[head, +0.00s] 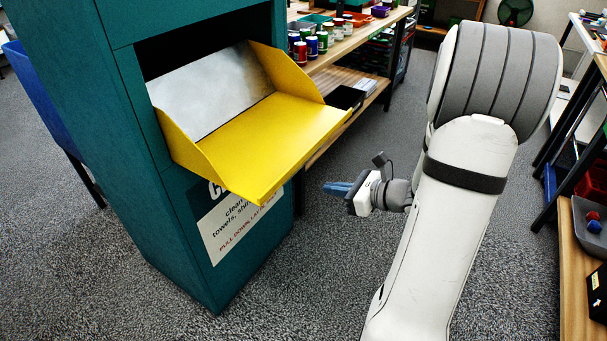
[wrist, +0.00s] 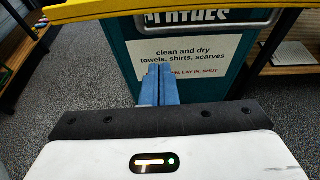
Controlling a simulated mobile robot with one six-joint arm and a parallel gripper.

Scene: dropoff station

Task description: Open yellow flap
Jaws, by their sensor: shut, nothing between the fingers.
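The yellow flap (head: 262,134) on the teal drop-off box (head: 165,200) is swung down and stands open, sticking out from the box front. Its pale metal inner plate (head: 212,90) shows between the yellow side walls. My gripper (head: 326,188) is shut and empty, in front of the box, lower than the flap and to the right of it, apart from it. In the wrist view the blue fingers (wrist: 159,70) are together in front of the sign, and the flap's yellow edge (wrist: 150,8) crosses the top.
A white sign (head: 240,222) is on the box front below the flap. Shelves with paint jars (head: 318,42) stand behind the box. A wooden workbench (head: 580,290) with trays is at the right. Grey carpet is clear between.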

